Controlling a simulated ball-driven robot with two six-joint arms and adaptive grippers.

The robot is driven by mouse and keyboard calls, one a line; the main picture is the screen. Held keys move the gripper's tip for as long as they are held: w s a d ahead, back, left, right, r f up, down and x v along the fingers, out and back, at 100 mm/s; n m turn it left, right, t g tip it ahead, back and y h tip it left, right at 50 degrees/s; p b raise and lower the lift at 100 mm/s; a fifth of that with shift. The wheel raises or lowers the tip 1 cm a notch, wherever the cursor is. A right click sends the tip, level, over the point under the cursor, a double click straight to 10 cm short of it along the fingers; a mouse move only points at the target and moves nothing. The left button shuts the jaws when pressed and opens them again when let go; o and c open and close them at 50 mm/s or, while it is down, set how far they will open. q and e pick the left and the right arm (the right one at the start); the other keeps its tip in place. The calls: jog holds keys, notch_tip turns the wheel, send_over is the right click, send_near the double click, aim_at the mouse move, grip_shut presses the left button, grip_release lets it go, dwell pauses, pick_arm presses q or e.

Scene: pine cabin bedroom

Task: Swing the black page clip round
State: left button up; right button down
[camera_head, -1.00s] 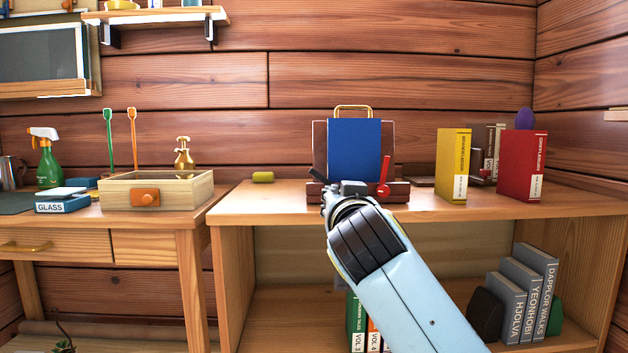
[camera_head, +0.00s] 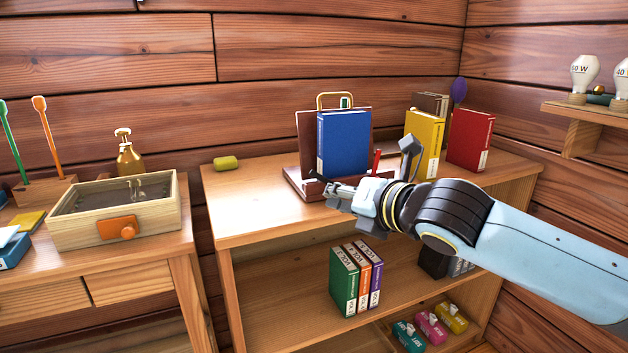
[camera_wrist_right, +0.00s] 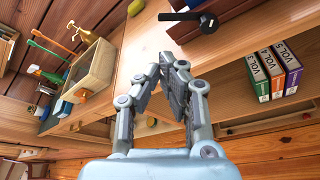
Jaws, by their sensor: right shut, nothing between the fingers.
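A dark wooden book stand (camera_head: 296,186) with a brass handle stands on the desk and holds an upright blue book (camera_head: 345,145). The black page clip (camera_head: 313,175) shows small at the front left of the stand. In the right wrist view the clip (camera_wrist_right: 182,16) is a black bar with a round pivot, sticking out from the stand's edge. A red clip (camera_head: 376,162) stands upright at the book's right. My right gripper (camera_head: 332,190) is in front of the stand, close to the black clip. Its fingers (camera_wrist_right: 174,62) are shut and empty, apart from the clip. My left gripper is out of view.
A yellow book (camera_head: 424,138) and a red book (camera_head: 469,140) stand right of the stand. A small yellow object (camera_head: 226,163) lies at the desk's left. The desk top (camera_head: 250,207) in between is clear. A wooden box (camera_head: 75,231) sits on the left table.

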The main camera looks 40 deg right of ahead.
aim_at(328, 183)
jog(key=b+x, duration=0.2)
jog(key=x, duration=0.7)
jog(key=shift+w, duration=0.25)
jog(key=shift+d+r+m, duration=0.1)
jog(key=shift+r+m, duration=0.1)
jog(key=shift+m, duration=0.1)
